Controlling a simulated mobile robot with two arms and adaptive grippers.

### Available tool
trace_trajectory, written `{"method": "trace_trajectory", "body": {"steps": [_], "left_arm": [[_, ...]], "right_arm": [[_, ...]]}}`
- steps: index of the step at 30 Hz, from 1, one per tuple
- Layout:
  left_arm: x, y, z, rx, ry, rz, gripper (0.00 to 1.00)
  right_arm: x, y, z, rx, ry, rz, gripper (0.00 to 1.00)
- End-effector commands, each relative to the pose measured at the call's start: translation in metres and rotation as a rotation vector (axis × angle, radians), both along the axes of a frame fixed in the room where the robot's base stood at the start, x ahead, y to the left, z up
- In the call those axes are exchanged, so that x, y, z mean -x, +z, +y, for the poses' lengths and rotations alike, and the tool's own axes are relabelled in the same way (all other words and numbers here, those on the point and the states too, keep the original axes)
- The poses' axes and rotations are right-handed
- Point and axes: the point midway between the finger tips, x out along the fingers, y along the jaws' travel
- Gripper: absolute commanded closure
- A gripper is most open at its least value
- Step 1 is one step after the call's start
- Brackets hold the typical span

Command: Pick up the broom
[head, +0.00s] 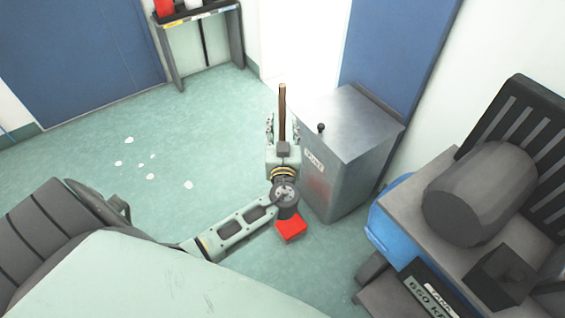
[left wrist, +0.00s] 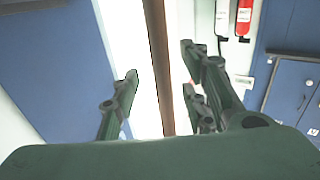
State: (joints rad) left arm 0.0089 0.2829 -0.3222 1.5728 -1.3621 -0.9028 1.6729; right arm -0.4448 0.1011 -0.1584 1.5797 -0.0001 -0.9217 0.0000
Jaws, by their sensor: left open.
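The broom shows as an upright brown handle (head: 282,100) in the head view. A red block (head: 291,229) low on the floor below my gripper looks like its head. My left gripper (head: 283,128) is open, with a finger on each side of the handle. In the left wrist view the handle (left wrist: 158,60) runs between the open fingers of the gripper (left wrist: 160,85), with gaps showing on both sides. The middle of the broom is hidden behind my gripper and wrist. My right gripper is not in view.
A metal bin marked DUST (head: 345,140) stands close to the right of the gripper. White scraps (head: 188,184) lie on the open green floor at left. A cart with a grey cylinder (head: 480,195) is at right.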

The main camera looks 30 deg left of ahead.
Motion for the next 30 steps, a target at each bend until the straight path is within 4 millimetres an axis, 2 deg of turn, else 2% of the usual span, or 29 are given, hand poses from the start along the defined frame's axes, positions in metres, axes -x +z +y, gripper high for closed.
{"method": "trace_trajectory", "body": {"steps": [3,6,16,30], "left_arm": [[-0.015,0.006,0.012,-0.004,0.0,-0.001,0.6],[-0.025,0.003,0.019,-0.003,0.001,0.001,0.6],[-0.03,0.001,0.022,-0.001,0.0,0.002,0.61],[-0.029,0.001,0.022,-0.001,0.0,0.002,1.0]], "right_arm": [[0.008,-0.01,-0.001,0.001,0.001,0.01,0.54],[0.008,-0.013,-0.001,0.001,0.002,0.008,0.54],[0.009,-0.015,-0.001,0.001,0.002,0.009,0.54],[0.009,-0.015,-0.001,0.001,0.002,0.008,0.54]]}}
